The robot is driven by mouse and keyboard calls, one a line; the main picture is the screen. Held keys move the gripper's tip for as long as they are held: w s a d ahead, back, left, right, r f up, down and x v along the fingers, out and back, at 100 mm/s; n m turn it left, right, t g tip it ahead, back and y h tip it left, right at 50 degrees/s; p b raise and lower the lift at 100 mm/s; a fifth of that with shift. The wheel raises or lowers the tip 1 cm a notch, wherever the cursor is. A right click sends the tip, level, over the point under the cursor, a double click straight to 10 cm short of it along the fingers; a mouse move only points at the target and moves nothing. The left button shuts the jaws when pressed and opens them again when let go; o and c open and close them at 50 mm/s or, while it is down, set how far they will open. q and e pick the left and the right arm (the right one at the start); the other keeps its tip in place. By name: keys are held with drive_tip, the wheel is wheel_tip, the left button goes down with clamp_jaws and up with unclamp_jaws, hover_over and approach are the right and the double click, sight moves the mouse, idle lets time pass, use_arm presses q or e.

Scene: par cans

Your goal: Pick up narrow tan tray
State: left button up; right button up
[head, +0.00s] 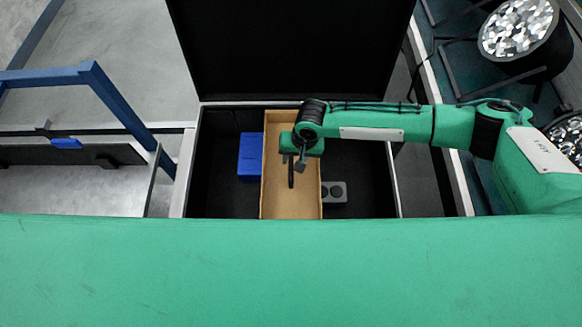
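The narrow tan tray (275,190) lies lengthwise in the middle of an open black case (222,195). Its long sides run away from me, and its floor looks empty where it shows. My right gripper (295,172) hangs over the tray, with its dark fingers pointing down. I cannot tell whether the fingers touch the tray or how far apart they are. The wrist of my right arm hides part of the tray's far right side. My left gripper is not in view.
A blue box (250,155) sits left of the tray in the case, and a grey block with round dark spots (334,192) sits right of it. The case lid (290,50) stands open behind. Par cans (518,30) stand at the right, a blue frame (110,95) at the left.

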sight(292, 165)
drive_tip(key=shift+a+f+p, duration=0.2)
drive_tip(key=shift+f+p, duration=0.05)
drive_tip(key=shift+f, duration=0.55)
drive_tip(key=shift+a+f+p, duration=0.15)
drive_tip(key=shift+f+p, duration=0.05)
drive_tip(key=shift+f, duration=0.65)
drive_tip(key=shift+a+f+p, duration=0.2)
drive_tip(key=shift+f+p, duration=0.05)
drive_tip(key=shift+f, duration=0.55)
clamp_jaws()
